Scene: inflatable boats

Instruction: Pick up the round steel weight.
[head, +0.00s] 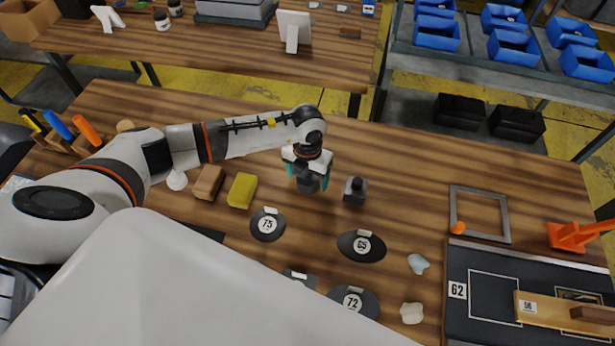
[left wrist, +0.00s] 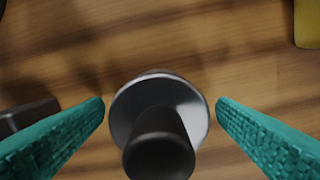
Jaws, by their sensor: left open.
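The round steel weight (left wrist: 160,112), a grey disc with a dark knob on top, stands upright on the wooden table. It shows partly under my left gripper in the head view (head: 307,186). My left gripper (head: 307,176) points down over it with its teal fingers open. In the left wrist view the fingers (left wrist: 160,115) stand on both sides of the weight, with a gap on each side. The gripper hides the weight's top in the head view. My right gripper is not in view.
A dark square-based weight (head: 355,190) stands close to the right. A yellow block (head: 242,191) and a brown block (head: 208,183) lie to the left. Numbered dark discs (head: 361,246) lie nearer. A grey frame (head: 480,213) lies on the right. The table behind the gripper is fairly clear.

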